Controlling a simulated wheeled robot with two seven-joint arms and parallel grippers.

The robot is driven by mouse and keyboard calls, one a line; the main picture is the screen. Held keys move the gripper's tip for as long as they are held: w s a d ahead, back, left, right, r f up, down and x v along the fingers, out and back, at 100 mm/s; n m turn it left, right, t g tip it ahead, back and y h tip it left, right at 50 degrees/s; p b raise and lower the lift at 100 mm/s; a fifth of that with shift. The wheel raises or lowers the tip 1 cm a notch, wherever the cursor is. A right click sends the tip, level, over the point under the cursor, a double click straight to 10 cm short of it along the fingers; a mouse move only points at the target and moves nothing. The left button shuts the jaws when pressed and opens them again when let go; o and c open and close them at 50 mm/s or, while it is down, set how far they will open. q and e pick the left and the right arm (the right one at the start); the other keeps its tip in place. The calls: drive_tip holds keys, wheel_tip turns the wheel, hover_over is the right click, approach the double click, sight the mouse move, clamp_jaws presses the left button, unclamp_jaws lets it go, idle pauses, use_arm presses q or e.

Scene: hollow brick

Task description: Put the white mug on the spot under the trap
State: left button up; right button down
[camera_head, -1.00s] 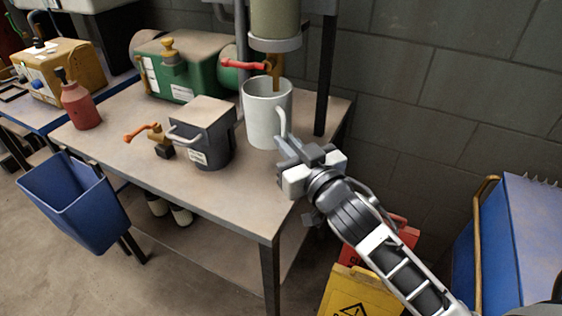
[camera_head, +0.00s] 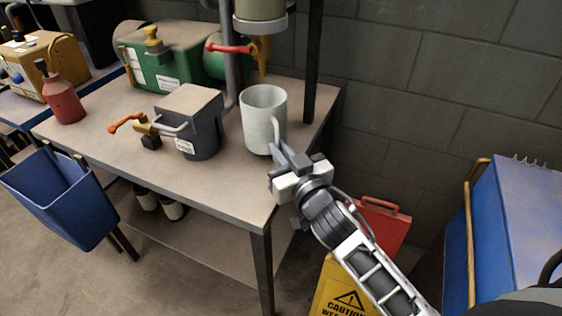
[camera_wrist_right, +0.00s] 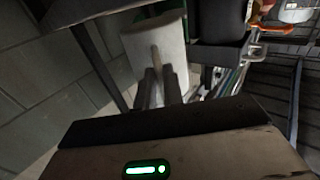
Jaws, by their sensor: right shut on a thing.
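The white mug (camera_head: 258,122) is upright at the right end of the workbench (camera_head: 110,142), with its handle towards my right gripper (camera_head: 279,156). That gripper is shut on the handle. The mug and fingers also show in the right wrist view, the mug (camera_wrist_right: 140,45) just beyond the fingers (camera_wrist_right: 161,88). Whether the mug's base touches the bench is hard to tell. The trap (camera_head: 262,10), a greenish cylinder with a pale collar, stands above and behind the mug. Its brass drain (camera_head: 262,52) with a red lever points down. The spot under it cannot be made out. My left gripper is not in view.
A dark grey canister (camera_head: 200,135) with a brass valve stands left of the mug. A dark post (camera_head: 312,70) rises behind it on the right. A green tank (camera_head: 172,62) and red bottle (camera_head: 63,98) are farther left. A yellow caution sign (camera_head: 340,295) stands below.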

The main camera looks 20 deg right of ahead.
wheel_tip(320, 180, down, 2)
drive_tip(key=shift+f, duration=0.1)
drive_tip(key=shift+f, duration=0.1)
drive_tip(key=c, duration=1.5)
unclamp_jaws()
